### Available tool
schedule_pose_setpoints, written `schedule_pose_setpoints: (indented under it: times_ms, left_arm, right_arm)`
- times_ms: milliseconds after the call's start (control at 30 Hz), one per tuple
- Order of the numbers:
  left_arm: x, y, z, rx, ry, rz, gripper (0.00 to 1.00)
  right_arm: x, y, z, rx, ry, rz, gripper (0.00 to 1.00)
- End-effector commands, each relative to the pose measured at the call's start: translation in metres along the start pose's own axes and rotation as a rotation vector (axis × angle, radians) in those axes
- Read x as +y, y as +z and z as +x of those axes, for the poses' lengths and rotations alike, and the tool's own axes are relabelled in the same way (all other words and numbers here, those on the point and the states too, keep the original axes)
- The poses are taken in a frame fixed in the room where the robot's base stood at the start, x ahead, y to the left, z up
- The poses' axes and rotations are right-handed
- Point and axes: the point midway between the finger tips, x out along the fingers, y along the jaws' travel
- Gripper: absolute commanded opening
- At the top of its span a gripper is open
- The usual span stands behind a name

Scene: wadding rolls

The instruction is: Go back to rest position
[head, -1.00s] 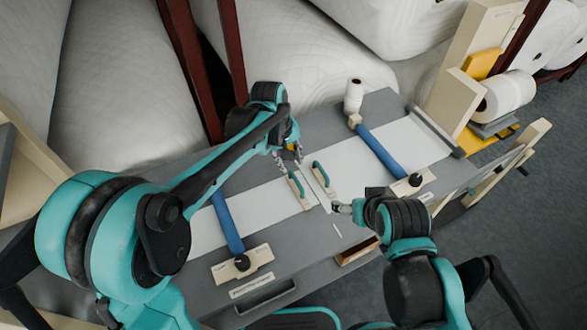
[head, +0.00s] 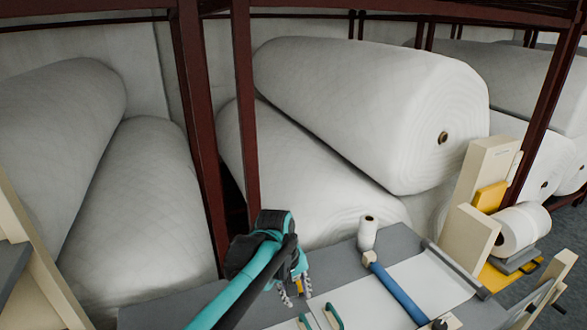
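My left gripper (head: 296,297) hangs above the grey worktable (head: 165,306), near its middle, at the end of a teal and black arm from the lower left. Its two fingers point down and stand apart, with nothing between them. Below it, the tops of two green handles (head: 334,316) show at the bottom edge, close to the white strip (head: 372,306). My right arm and gripper are out of view.
A blue roller bar (head: 398,292) lies across the strip at right. A small white roll (head: 367,233) stands at the table's back edge. Large wadding rolls (head: 370,105) lie behind dark red rack posts (head: 244,100). A cream machine (head: 484,185) stands at the right.

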Motion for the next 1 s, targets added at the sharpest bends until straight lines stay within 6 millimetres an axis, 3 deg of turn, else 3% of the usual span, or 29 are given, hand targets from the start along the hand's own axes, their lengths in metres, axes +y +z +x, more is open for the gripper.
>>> schedule_pose_setpoints:
  times_ms: [167, 300, 600, 800, 1000]
  left_arm:
    - [-0.053, 0.010, -0.018, 0.102, 0.024, 0.069, 0.33]
    - [-0.109, 0.027, -0.027, 0.220, 0.031, 0.158, 0.33]
    - [-0.210, 0.069, -0.011, 0.458, -0.023, 0.344, 0.33]
    - [-0.241, 0.084, 0.003, 0.540, -0.065, 0.417, 0.33]
    - [-0.246, 0.086, 0.005, 0.556, -0.074, 0.432, 0.33]
  right_arm:
    - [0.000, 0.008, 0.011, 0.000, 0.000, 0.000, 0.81]
    - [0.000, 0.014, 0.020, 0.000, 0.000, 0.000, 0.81]
    - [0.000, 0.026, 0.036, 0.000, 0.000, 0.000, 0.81]
    - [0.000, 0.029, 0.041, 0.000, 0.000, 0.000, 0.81]
    - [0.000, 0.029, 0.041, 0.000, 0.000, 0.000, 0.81]
